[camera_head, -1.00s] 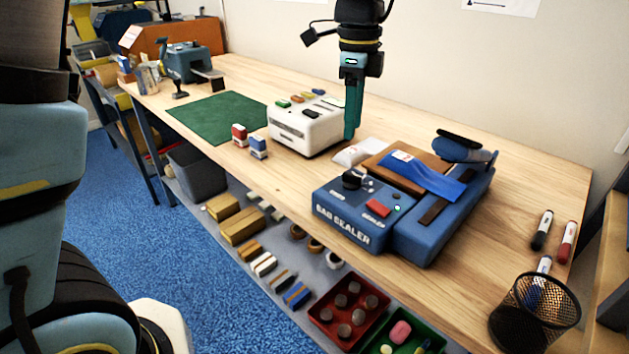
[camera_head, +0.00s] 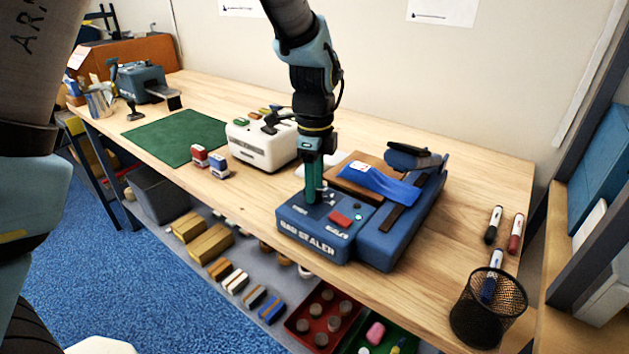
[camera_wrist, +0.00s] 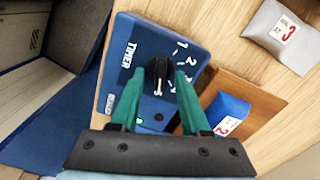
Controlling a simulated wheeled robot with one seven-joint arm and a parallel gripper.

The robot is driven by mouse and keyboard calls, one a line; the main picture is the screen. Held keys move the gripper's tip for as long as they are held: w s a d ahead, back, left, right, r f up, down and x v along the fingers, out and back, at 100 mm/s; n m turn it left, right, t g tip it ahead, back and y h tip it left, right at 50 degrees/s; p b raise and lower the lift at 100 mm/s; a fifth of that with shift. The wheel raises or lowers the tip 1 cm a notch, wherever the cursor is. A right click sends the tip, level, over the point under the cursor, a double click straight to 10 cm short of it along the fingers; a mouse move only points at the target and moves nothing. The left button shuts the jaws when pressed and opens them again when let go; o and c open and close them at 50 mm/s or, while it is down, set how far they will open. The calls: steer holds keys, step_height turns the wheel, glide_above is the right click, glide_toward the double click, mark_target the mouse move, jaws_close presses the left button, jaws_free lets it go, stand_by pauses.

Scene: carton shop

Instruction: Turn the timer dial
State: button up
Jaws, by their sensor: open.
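The blue bag sealer (camera_head: 312,246) stands on the wooden bench, with a red button (camera_head: 340,219) on its control panel. In the wrist view its panel (camera_wrist: 121,61) carries the word TIMER and the numbers 1 and 2. The black timer dial (camera_wrist: 155,72) has a pale pointer line facing the bottom of that picture. My gripper (camera_head: 312,200) points down over the dial, which it hides in the head view. In the wrist view my gripper's green fingers (camera_wrist: 160,75) are apart, one on each side of the dial. I cannot tell whether they touch it.
A blue bag (camera_head: 378,185) lies on the sealer's brown board, marked 2 in the wrist view. A grey packet marked 3 (camera_wrist: 285,37) lies behind. A white machine (camera_head: 262,146) stands left of my gripper. Markers and a mesh cup (camera_head: 487,308) are at the right.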

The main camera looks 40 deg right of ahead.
jaws_close()
stand_by(0.4)
